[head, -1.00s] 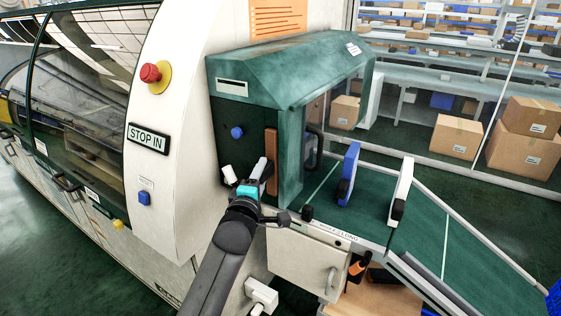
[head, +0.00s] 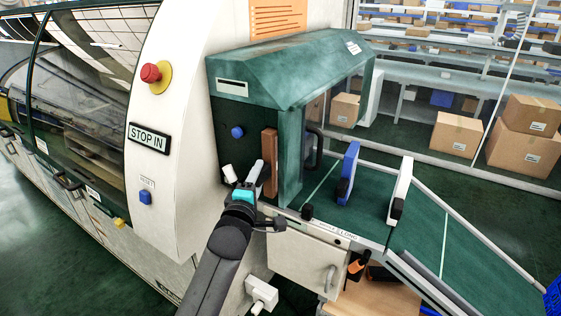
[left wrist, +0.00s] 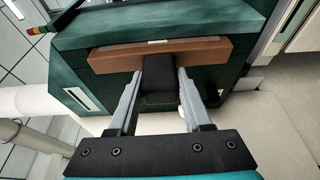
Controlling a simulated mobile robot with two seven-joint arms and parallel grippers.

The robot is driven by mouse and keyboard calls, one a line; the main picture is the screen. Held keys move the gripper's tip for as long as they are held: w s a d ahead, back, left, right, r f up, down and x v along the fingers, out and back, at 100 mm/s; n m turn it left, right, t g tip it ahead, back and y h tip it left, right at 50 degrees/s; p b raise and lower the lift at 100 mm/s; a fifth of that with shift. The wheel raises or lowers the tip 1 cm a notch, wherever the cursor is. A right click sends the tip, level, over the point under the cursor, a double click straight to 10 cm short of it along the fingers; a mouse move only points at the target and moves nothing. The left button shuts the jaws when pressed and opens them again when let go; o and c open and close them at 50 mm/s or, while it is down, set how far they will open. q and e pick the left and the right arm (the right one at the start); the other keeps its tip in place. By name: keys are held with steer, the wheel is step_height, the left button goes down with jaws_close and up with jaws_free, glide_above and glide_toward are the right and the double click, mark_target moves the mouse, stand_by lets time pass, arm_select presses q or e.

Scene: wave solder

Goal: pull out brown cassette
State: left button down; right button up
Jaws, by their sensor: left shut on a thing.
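The brown cassette (head: 269,145) stands upright in the front of the green housing at the machine's end, sticking out a little from its face. In the left wrist view the brown cassette (left wrist: 110,59) shows as a long bar with a black handle (left wrist: 158,82) at its middle. My left gripper (head: 246,173) is at the cassette's lower half in the head view. In the left wrist view its fingers (left wrist: 158,75) are on both sides of the black handle, shut on it. The rest of the cassette is hidden inside the housing. My right gripper is in neither view.
A blue cassette (head: 347,175) and a white cassette (head: 400,190) stand on the green conveyor to the right. A white cabinet door (head: 308,265) is below. A red stop button (head: 151,73) and a blue knob (head: 237,132) are on the machine.

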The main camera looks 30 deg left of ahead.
arm_select(q)
steer(key=shift+s, duration=0.1)
steer(key=s+a+p, duration=0.1)
steer(key=s+p, duration=0.5)
steer(key=s, duration=0.7)
steer(key=shift+s+p, duration=0.3)
stand_by(0.8)
